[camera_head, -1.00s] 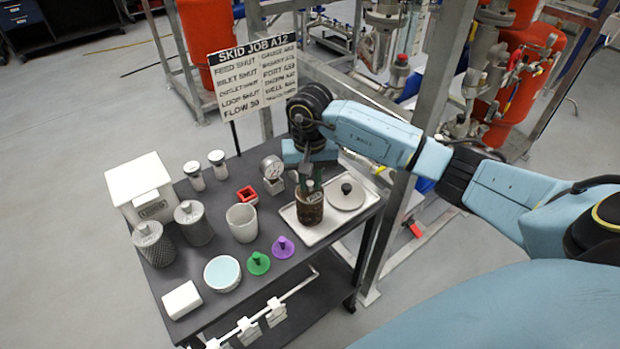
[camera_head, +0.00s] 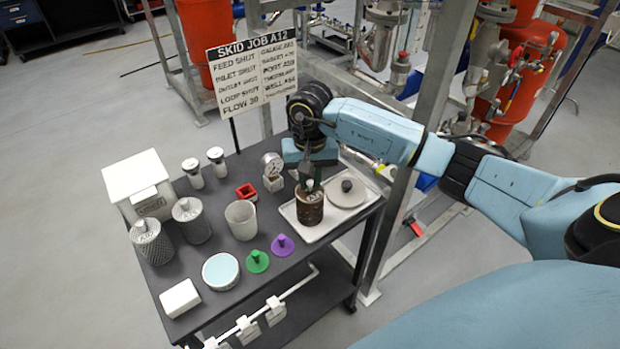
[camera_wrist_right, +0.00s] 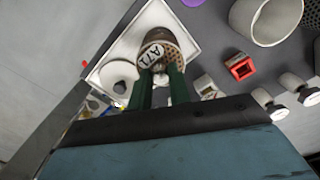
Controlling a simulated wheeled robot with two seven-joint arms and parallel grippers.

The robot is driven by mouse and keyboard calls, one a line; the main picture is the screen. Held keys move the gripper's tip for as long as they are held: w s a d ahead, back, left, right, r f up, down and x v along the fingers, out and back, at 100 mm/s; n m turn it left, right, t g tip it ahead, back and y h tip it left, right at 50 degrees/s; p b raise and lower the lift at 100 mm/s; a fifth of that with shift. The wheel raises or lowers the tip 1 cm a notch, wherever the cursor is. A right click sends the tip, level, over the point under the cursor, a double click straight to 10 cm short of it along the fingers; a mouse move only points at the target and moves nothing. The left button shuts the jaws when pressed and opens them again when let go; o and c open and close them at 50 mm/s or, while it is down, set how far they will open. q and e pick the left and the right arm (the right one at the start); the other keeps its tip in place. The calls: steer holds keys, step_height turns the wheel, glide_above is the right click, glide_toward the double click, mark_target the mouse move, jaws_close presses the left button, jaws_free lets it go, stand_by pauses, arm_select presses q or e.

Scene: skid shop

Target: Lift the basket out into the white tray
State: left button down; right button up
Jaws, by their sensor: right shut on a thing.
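The basket (camera_head: 310,209) is a dark brown cylinder with a pale lettered tag, upright at the left part of the white tray (camera_head: 325,232). I cannot tell whether it touches the tray. My right gripper (camera_head: 311,184) points down at its top. In the right wrist view, the green fingers of the gripper (camera_wrist_right: 158,88) are shut at the top of the basket (camera_wrist_right: 170,37), whose side looks perforated. The white tray also shows there (camera_wrist_right: 194,22). A round lid (camera_head: 346,196) with a black knob lies on the tray beside the basket. My left gripper is not in view.
A sign board (camera_head: 252,72) stands behind. A metal post (camera_head: 385,232) rises right of the cart.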

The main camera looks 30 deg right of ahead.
steer(key=o, duration=1.2)
steer(key=shift+c, duration=0.2)
steer(key=shift+r+p, duration=2)
steer(key=shift+r, duration=1.85)
